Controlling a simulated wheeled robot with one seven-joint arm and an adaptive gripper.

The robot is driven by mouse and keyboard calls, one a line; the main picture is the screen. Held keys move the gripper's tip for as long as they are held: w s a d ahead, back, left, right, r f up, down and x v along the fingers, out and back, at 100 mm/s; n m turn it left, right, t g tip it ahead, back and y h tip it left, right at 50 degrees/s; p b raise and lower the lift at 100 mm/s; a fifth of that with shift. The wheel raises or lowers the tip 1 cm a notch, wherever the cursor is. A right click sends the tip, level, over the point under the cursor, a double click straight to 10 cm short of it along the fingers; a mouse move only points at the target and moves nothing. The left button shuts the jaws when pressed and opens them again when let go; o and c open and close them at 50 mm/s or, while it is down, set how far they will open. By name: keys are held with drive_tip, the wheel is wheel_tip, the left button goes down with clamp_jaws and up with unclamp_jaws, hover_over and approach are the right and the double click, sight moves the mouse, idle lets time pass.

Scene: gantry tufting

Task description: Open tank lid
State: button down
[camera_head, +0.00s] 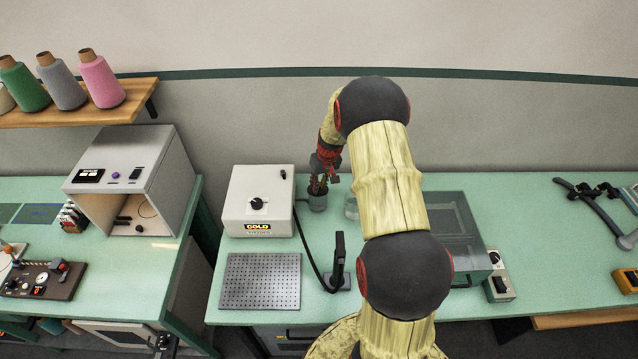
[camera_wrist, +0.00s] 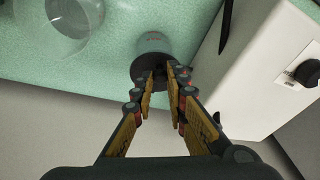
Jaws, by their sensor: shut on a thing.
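A small grey-green canister (camera_head: 317,202) stands on the green bench beside the white GOLD box. The wrist view shows its body (camera_wrist: 153,42) with a small red mark and its round dark lid (camera_wrist: 141,69) at the near end. My gripper (camera_head: 321,184) is directly over the canister, and in the wrist view my gripper (camera_wrist: 163,76) has its fingertips close together at the middle of the dark lid, shut on what looks like its knob. The fingertips hide most of the knob. I cannot tell whether the lid is seated or slightly raised.
The GOLD box (camera_head: 258,205) stands close on the left, with a black cable and upright black handpiece (camera_head: 339,262) in front. A clear glass vessel (camera_head: 351,207) is just right of the canister. A clear greenish case (camera_head: 455,222) is partly behind my arm.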

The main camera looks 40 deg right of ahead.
drive_tip(key=w+g+y, duration=0.1)
drive_tip(key=w+d+r+g+y+p, duration=0.1)
drive_tip(key=shift+d+r+g+p, duration=0.2)
drive_tip(key=shift+r+g+p, duration=0.1)
drive_tip(key=shift+g, duration=0.1)
drive_tip(key=shift+w+d+r+m+g+y, duration=0.2)
drive_tip(key=shift+w+d+g+y, duration=0.15)
drive_tip(key=shift+w+g+y, duration=0.3)
drive_tip(key=shift+w+d+r+m+g+y, duration=0.15)
drive_tip(key=shift+w+d+g+y, duration=0.25)
drive_tip(key=shift+g, duration=0.35)
drive_tip(key=c, duration=1.7)
unclamp_jaws()
drive_tip(key=shift+c, duration=0.2)
drive_tip(key=shift+r, duration=0.1)
wheel_tip(320, 180, up, 10)
drive_tip(key=shift+s, duration=0.1)
